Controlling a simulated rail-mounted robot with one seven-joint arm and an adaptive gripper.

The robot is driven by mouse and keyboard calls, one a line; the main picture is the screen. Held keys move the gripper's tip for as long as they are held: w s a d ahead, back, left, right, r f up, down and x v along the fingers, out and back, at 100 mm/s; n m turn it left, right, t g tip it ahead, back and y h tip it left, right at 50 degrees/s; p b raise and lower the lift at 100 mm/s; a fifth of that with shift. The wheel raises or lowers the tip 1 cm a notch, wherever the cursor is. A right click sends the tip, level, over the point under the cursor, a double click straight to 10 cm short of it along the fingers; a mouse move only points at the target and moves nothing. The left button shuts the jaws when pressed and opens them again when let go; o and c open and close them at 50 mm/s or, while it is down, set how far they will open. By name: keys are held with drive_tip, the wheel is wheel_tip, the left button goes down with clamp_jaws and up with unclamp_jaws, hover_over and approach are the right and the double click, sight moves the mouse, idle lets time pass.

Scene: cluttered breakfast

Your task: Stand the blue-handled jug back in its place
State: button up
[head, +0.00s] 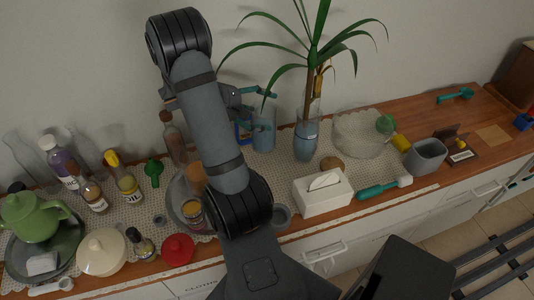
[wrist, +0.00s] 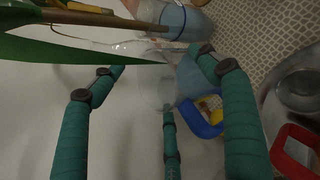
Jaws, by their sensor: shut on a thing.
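The blue-handled jug (head: 264,133) is clear, with pale blue contents, and looks upright at the back by the wall, left of the plant vase. Its blue handle (wrist: 205,126) faces the lower part of the wrist view. My gripper (head: 257,99) has its teal fingers at the jug's upper part and is shut on it. In the wrist view the fingers (wrist: 163,78) surround the clear jug, whose edges are hard to see. I cannot tell whether the jug's base touches the lace mat (head: 270,172). My arm hides part of the area to its left.
A plant vase (head: 305,140) stands close right of the jug, its leaves hanging over my gripper. A tissue box (head: 322,193) and glass bowl (head: 358,135) are farther right.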

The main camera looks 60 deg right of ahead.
drive_tip(key=shift+f+p, duration=0.3)
drive_tip(key=shift+f, duration=4.1)
drive_tip(key=shift+f, duration=0.15)
drive_tip(key=o, duration=1.8)
drive_tip(key=shift+o, duration=0.7)
drive_tip(key=shift+r, duration=0.2)
drive_tip(key=shift+w+a+r, duration=0.1)
drive_tip(key=shift+w+a, duration=0.1)
drive_tip(key=shift+a, duration=0.1)
drive_tip(key=b+v, duration=0.1)
drive_tip(key=v, duration=1)
